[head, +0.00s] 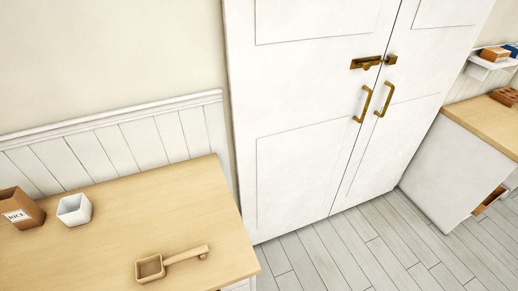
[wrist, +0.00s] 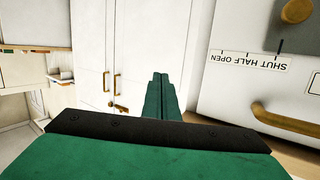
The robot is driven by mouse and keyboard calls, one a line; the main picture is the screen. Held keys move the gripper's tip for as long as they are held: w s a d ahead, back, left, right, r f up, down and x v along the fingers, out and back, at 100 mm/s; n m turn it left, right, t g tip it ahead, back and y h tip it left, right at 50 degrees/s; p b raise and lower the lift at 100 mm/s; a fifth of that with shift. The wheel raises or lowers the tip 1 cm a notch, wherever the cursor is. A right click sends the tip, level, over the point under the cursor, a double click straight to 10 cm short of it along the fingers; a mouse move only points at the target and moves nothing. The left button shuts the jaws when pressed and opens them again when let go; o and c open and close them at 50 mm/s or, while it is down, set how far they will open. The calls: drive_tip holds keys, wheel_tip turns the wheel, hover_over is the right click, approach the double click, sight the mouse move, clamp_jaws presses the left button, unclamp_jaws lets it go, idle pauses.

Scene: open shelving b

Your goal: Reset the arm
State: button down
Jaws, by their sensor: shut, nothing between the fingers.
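My gripper (wrist: 160,77) shows in the wrist view as green fingers pressed together in the middle, with nothing between them. Its dark and green body fills the bottom of that view. The fingers point toward a tall white cupboard (wrist: 88,35), which stands some way beyond them. The arm and gripper do not show in the head view.
In the wrist view, a white panel (wrist: 225,95) with a knob, a brass handle and an upside-down label stands close at right. In the head view, a wooden counter (head: 110,235) holds a scoop (head: 150,268), a white cup (head: 74,210) and a rice box (head: 18,210). The floor (head: 360,250) is clear.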

drive_tip(key=s+a+r+n+y, duration=0.1)
drive_tip(key=s+a+r, duration=0.1)
drive_tip(key=s+r, duration=0.2)
drive_tip(key=s+a+r+n+y, duration=0.1)
drive_tip(key=s+r, duration=0.3)
drive_tip(key=s, duration=0.5)
drive_tip(key=shift+s+a, duration=0.15)
drive_tip(key=shift+a, duration=0.5)
